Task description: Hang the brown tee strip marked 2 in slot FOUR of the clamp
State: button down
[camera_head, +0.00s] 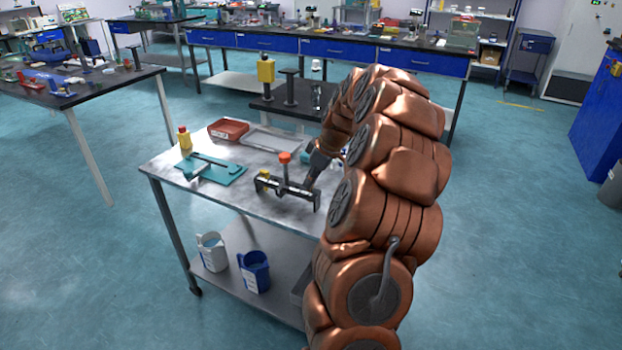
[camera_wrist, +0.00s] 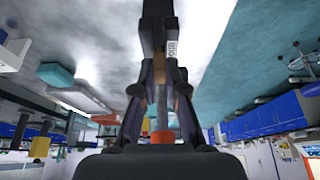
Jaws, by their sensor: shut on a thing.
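The clamp (camera_head: 275,184) is a dark bar with an upright post and an orange knob (camera_head: 285,157), standing on the metal cart top. The dark clamp bar (camera_wrist: 157,15) carries a white label reading FOUR (camera_wrist: 172,47), close beyond the fingertips. I cannot tell whether the strip sits in the slot.
On the cart top (camera_head: 222,152) are a teal plate (camera_head: 220,173), a red tray (camera_head: 228,129) and a yellow bottle (camera_head: 184,138). A white jug (camera_head: 212,252) and a blue jug (camera_head: 254,272) stand on the lower shelf. The cart's front left corner is clear.

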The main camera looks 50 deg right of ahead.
jog(key=shift+f, duration=0.55)
jog(key=c, duration=1.1)
grip_release()
jog(key=shift+c, duration=0.2)
jog(key=shift+r, duration=0.1)
jog(key=shift+r, duration=2.95)
